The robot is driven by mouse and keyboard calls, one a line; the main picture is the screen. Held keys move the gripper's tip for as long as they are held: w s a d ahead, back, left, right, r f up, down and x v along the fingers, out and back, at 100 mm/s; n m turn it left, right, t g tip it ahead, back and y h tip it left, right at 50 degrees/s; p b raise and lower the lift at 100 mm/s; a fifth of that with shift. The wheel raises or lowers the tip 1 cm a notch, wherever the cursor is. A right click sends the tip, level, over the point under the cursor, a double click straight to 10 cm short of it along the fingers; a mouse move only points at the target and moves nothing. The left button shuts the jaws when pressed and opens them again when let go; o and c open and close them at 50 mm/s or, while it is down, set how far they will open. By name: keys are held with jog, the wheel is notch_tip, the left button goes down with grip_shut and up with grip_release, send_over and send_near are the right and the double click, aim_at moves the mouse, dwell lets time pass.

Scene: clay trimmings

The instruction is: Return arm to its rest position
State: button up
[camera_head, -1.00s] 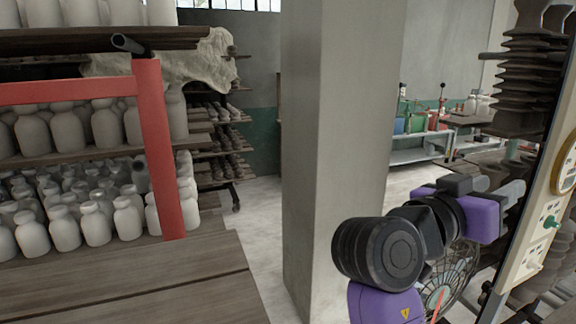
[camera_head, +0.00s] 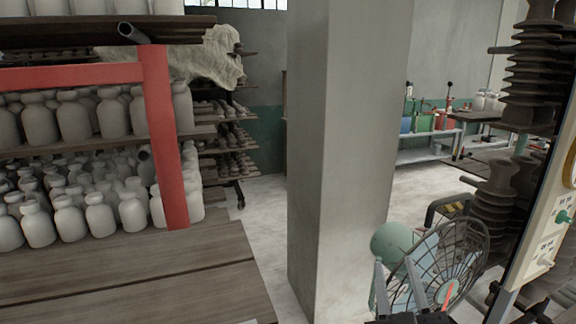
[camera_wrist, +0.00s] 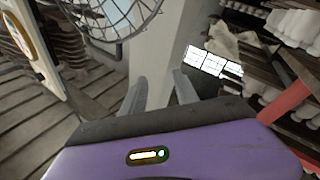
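My gripper (camera_head: 394,276) shows at the bottom edge of the head view, right of the concrete pillar. Its two grey fingers point up and stand apart, with the fan behind them. The wrist view shows my gripper (camera_wrist: 160,82) too, with the fingers apart and nothing held between them. The rest of my arm is mostly out of the head view.
A concrete pillar (camera_head: 345,150) stands mid-view, with a fan (camera_head: 448,262) right of it. A wooden table (camera_head: 130,275) and red post (camera_head: 163,140) are at left, near shelves of pale bottles (camera_head: 70,120). A control panel (camera_head: 545,235) is at right.

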jog(key=s+f+m+g+y+b, duration=0.1)
jog(key=s+f+g+b, duration=0.1)
jog(key=s+f, duration=0.6)
jog(key=s+d+f+m+g+b, duration=0.1)
jog(key=s+f+b, duration=0.1)
jog(key=s+f, duration=0.7)
jog(key=s+d+f+m+g+y+b, duration=0.1)
jog(key=s+f, duration=0.8)
jog(key=s, duration=1.2)
jog(key=shift+d+g+y+b, duration=0.15)
jog(key=shift+g+y+b, duration=0.15)
jog(key=shift+g+b, duration=0.6)
